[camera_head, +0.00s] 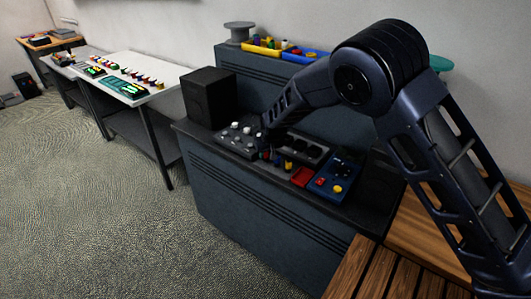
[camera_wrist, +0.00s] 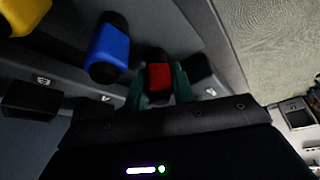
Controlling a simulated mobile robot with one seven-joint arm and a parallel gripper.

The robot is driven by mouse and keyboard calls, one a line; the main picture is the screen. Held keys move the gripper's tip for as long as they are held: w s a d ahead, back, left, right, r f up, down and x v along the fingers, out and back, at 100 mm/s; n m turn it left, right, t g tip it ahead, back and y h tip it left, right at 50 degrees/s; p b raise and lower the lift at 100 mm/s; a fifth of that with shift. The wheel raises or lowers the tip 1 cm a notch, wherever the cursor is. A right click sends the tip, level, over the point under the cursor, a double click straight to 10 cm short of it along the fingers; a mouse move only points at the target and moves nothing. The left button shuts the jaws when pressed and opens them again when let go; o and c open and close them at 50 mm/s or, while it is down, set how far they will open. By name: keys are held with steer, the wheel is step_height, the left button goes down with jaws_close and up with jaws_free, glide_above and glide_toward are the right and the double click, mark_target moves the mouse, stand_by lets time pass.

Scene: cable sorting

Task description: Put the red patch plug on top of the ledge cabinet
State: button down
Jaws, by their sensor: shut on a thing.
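The red patch plug (camera_wrist: 159,76) has a red body with black ends. In the wrist view my gripper (camera_wrist: 160,88) has its dark green fingers on both sides of it, shut on it. In the head view my gripper (camera_head: 267,148) is low over the cabinet's front top, and the red plug is hard to make out there. A blue plug (camera_wrist: 108,48) and a yellow plug (camera_wrist: 22,14) stand in a row beside it. The blue-grey cabinet (camera_head: 240,195) has a lower front top and a higher back part (camera_head: 300,92); which part is the ledge cabinet, I cannot tell.
A black box (camera_head: 208,96), a knob panel (camera_head: 240,140) and a blue device (camera_head: 334,178) crowd the lower top. A yellow tray (camera_head: 261,47), a blue tray (camera_head: 300,55) and a grey spool (camera_head: 239,31) occupy the higher top. A white table (camera_head: 125,75) stands left.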

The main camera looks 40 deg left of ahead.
steer(key=shift+f, duration=0.1)
steer(key=c, duration=1.1)
jaws_free()
steer(key=v, duration=1)
steer(key=shift+d+r, duration=0.1)
steer(key=shift+r, duration=0.3)
